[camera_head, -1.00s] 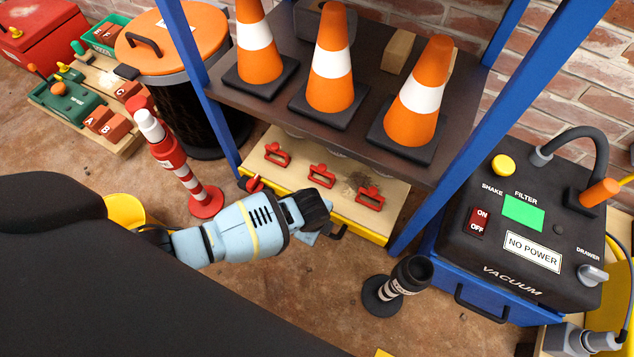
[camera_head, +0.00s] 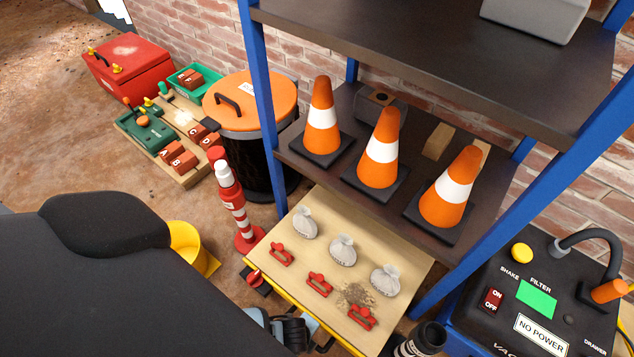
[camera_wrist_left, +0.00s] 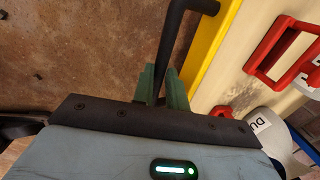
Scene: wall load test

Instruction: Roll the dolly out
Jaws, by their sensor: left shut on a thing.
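The dolly (camera_head: 405,264) is a low tan board with a yellow front edge. It sticks out from under the blue-posted shelf, its rear part still below the lower shelf. Three grey bags (camera_head: 343,250) and three red clamps (camera_head: 320,284) are on it, with a patch of brown debris (camera_head: 357,295). My left gripper (camera_head: 290,335) is at its front edge, at the bottom of the head view. In the left wrist view the green fingers of my left gripper (camera_wrist_left: 162,88) are shut on the black handle (camera_wrist_left: 178,35) beside the yellow edge. My right gripper is out of view.
A red-and-white post (camera_head: 236,205) stands close to the dolly's left side. A dark cylinder (camera_head: 425,338) stands near its right front corner, by the vacuum (camera_head: 530,300). Orange cones (camera_head: 380,150) stand on the shelf above. A bin (camera_head: 255,120) is behind left.

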